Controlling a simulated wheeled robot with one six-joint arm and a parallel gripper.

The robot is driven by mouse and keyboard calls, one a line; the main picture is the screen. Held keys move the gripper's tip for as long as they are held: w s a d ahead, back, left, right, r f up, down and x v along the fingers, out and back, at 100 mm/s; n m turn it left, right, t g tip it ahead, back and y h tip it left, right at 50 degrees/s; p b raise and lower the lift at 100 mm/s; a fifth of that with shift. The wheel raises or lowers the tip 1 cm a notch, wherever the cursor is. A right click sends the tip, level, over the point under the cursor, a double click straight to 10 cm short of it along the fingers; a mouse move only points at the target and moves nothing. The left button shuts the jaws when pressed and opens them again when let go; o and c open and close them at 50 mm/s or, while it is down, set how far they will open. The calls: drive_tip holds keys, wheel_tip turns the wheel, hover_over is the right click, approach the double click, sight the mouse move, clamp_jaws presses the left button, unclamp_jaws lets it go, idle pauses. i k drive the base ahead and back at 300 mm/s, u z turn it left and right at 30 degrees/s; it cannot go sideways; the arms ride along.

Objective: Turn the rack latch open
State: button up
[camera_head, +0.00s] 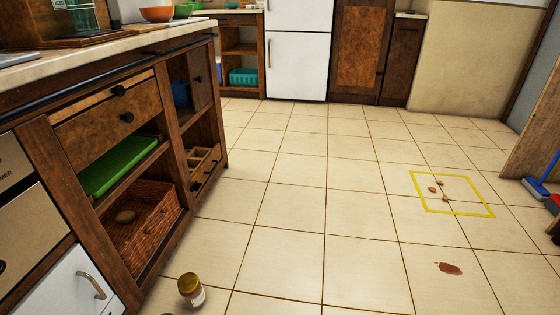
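I cannot make out a rack latch in this view. The nearest open shelving is a wooden kitchen island (150,165) on the left. Its wide upper drawer (110,118) has black round knobs and appears slightly open. Below it are a shelf with a green tray (118,165) and a wicker basket (140,222) holding a round tan object. A smaller compartment on its right end holds a wooden divided box (202,162). My gripper is not in view.
A jar (191,290) stands on the floor close to the island. On the right are a yellow floor outline (455,213) around small brown bits, a reddish-brown spill (449,268), and a blue brush (543,186). A white fridge (298,60) stands behind. The middle floor is clear.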

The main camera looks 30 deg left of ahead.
sight(197, 187)
drive_tip(key=z, duration=0.05)
drive_tip(key=i, duration=1.85)
drive_tip(key=u, duration=1.15)
drive_tip(key=i, duration=1.25)
drive_tip(key=u, duration=0.85)
